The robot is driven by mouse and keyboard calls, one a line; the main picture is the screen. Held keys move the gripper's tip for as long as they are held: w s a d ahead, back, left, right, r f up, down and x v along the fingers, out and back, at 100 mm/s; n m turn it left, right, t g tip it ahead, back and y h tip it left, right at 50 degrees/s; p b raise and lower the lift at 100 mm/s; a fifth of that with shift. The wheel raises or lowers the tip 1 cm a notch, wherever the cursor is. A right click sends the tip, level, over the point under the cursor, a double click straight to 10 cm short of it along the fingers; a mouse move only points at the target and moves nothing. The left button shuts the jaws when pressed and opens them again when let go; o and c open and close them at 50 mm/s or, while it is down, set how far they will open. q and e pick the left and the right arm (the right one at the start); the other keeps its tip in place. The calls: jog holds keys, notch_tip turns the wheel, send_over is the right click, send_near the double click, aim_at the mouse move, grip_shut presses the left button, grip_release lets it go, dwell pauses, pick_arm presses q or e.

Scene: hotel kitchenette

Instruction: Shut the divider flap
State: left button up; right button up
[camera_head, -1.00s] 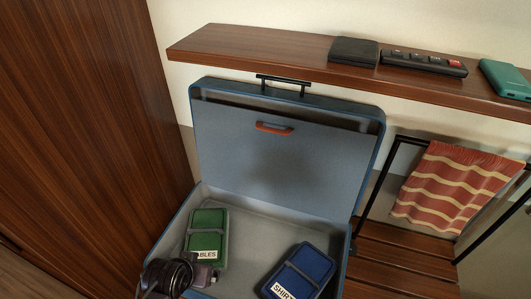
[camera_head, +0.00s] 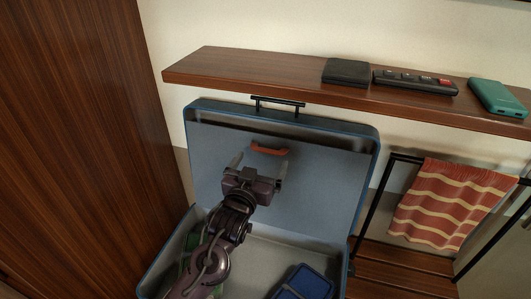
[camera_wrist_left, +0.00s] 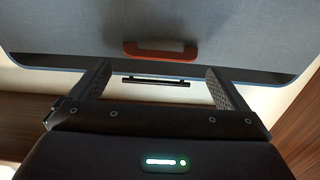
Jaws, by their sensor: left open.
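An open blue suitcase (camera_head: 364,185) stands with its lid raised. The grey divider flap (camera_head: 320,180) lies upright inside the lid, with a dark gap along its top edge. Its orange-red pull handle (camera_head: 269,150) is near the top; the handle also shows in the wrist view (camera_wrist_left: 160,49). My left gripper (camera_head: 259,165) is open and empty, just below and in front of the handle. In the wrist view its fingers (camera_wrist_left: 160,82) stand apart, with the handle beyond them. Contact is not visible. My right gripper is not in view.
My left arm covers most of a green pouch in the suitcase; a blue pouch (camera_head: 304,283) lies at right. Above is a wooden shelf (camera_head: 230,72) with a black wallet (camera_head: 346,72), remote (camera_head: 415,80) and teal case (camera_head: 497,97). A striped towel (camera_head: 445,205) hangs at right.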

aim_at(267, 151)
pick_arm(q)
jog(key=x, duration=0.5)
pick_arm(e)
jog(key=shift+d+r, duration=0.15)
